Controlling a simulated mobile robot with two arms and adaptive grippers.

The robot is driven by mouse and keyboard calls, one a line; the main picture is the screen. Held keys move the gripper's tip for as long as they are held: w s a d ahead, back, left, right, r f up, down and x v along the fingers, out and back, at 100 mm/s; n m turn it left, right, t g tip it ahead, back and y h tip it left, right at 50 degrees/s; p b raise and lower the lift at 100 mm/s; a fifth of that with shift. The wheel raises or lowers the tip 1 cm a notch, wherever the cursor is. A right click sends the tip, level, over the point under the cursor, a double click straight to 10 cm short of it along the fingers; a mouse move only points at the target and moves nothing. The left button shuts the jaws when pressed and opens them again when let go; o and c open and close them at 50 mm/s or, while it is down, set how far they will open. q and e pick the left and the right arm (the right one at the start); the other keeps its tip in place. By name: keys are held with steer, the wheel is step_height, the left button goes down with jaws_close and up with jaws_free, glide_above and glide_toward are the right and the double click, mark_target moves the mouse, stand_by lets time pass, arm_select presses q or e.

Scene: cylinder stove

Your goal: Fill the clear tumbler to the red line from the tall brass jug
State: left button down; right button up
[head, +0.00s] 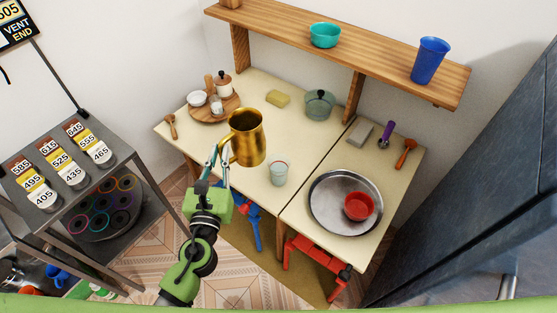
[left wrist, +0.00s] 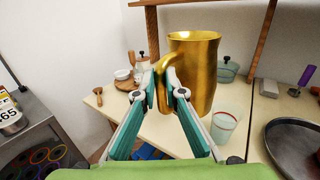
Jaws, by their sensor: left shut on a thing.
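The tall brass jug (head: 247,138) is held by my left gripper (head: 223,153) at its handle, in the air above the table. It looks nearly upright. In the left wrist view the fingers (left wrist: 166,88) close on the handle and the jug (left wrist: 200,72) fills the upper middle. The clear tumbler (head: 279,173) stands on the table just right of and below the jug, apart from it. In the left wrist view the tumbler (left wrist: 223,126) shows a reddish line near its rim. I cannot make out liquid in the jug or tumbler. My right gripper is not in view.
A round wooden board (head: 226,108) with small jars stands at the back left. A yellow sponge (head: 278,99) and a green pot (head: 319,104) lie behind. A large metal pan (head: 322,202) with a red bowl (head: 358,206) is at the right. A shelf (head: 385,66) runs above.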

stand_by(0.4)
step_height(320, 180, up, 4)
steer(key=p, duration=0.4)
